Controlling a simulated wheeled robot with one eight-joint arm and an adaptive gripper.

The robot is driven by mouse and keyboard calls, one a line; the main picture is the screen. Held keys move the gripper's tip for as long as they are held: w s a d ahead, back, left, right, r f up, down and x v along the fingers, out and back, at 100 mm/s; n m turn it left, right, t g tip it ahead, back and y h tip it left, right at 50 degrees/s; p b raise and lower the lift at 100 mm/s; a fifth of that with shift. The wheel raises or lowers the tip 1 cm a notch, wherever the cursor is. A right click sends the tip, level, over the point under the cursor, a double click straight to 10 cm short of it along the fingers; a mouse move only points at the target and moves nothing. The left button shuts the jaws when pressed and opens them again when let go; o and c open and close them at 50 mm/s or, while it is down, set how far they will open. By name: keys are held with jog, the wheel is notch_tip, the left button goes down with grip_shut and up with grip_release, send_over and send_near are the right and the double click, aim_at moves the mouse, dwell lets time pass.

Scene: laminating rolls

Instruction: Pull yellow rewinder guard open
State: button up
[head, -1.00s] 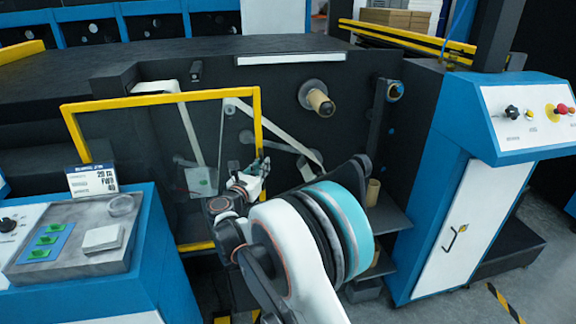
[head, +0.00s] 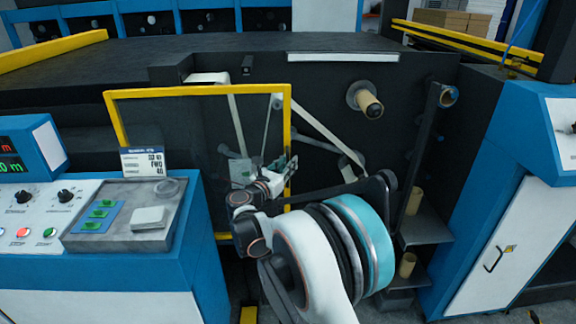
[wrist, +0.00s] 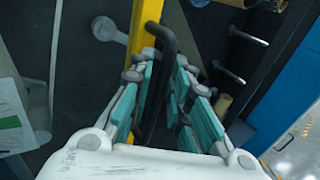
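The yellow rewinder guard (head: 200,92) is a yellow frame around a dark see-through panel at the front of the machine. Its right upright (head: 287,120) stands by my gripper (head: 285,168). In the wrist view, the yellow upright (wrist: 143,28) carries a black bent handle (wrist: 168,45). The exact contact of the pads is partly hidden.
A control console (head: 130,225) stands to the left of the guard. A blue and white cabinet (head: 505,220) stands to the right. Rollers such as the brown core (head: 368,103) stick out from the dark machine wall. Some floor shows beside the cabinet.

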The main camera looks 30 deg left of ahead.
jog(key=s, duration=1.2)
dwell(0.4)
